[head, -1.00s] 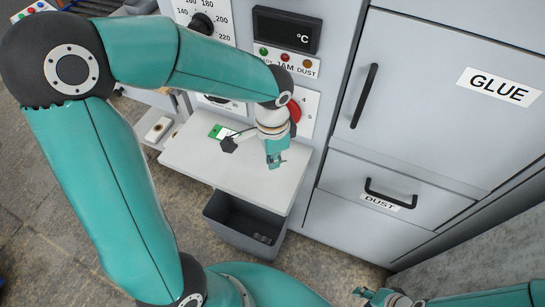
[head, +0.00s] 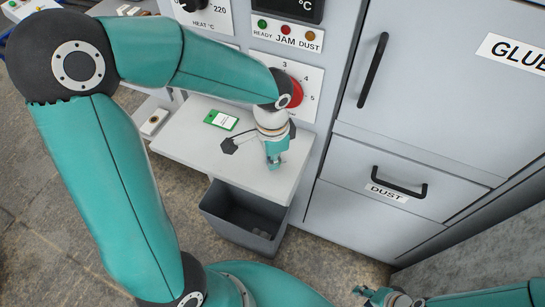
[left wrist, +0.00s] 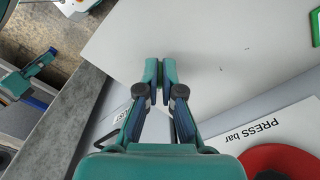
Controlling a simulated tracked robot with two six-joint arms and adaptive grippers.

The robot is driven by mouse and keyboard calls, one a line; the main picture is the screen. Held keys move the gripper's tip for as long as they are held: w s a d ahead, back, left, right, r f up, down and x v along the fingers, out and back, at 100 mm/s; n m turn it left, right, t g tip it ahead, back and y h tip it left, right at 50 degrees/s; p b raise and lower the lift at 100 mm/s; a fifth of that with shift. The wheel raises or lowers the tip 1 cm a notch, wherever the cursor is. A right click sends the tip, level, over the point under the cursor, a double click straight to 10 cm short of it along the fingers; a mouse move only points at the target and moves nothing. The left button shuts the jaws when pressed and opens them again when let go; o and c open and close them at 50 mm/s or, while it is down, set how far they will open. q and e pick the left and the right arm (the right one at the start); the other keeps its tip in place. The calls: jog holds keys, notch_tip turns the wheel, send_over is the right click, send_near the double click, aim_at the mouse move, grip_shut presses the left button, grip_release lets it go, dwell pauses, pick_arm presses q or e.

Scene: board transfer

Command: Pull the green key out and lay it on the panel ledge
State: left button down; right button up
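The green key (head: 221,120), a flat green-edged piece with a white face, lies on the pale panel ledge (head: 190,140). Its green edge and white face show at the right edge of the left wrist view (left wrist: 296,113). My left gripper (head: 274,161) is over the right part of the ledge, to the right of the key and apart from it. My right gripper (head: 376,296) is at the bottom edge, far from the ledge, too small to read.
A red knob (head: 295,93) on a numbered dial is on the panel just behind my left gripper. A dark open bin (head: 240,218) is below the ledge front. Cabinet doors with dark handles (head: 373,72) stand on the right. The ledge's left part is clear around the key.

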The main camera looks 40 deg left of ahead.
pick_arm(q)
jog(key=c, duration=1.2)
grip_release()
jog(key=shift+c, duration=0.2)
notch_tip(320, 180, up, 12)
jog(key=shift+s, duration=0.1)
